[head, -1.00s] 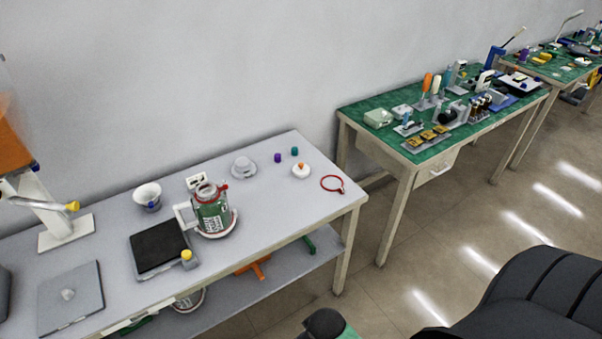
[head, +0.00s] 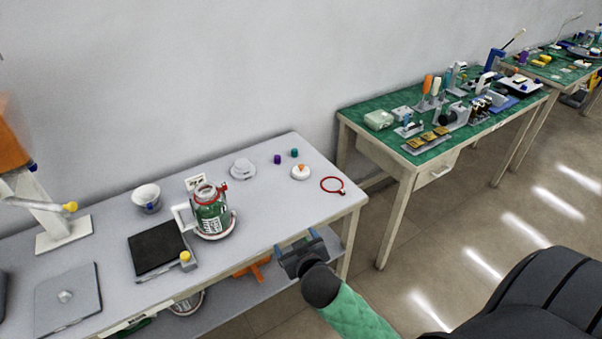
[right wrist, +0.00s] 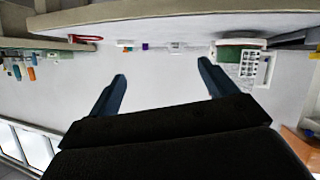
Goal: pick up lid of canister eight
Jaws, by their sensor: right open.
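A green canister (head: 211,218) with a clear top, a red clamp and a printed label stands upright on a round base on the grey table. It also shows in the right wrist view (right wrist: 232,54). A white disc with an orange knob (head: 300,172) and a pale round lid-like piece (head: 243,168) lie behind and to its right. I cannot read a number, so I cannot tell which is the lid of canister eight. My right gripper (head: 300,242) is open and empty at the table's front edge, apart from these things. My left gripper is not in view.
The grey table (head: 270,215) also holds a red ring (head: 332,185), small purple (head: 277,159) and teal (head: 294,152) pieces, a white bowl (head: 147,197) and a black plate (head: 156,247). Its front right surface is clear. A lower shelf (head: 222,300) lies beneath.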

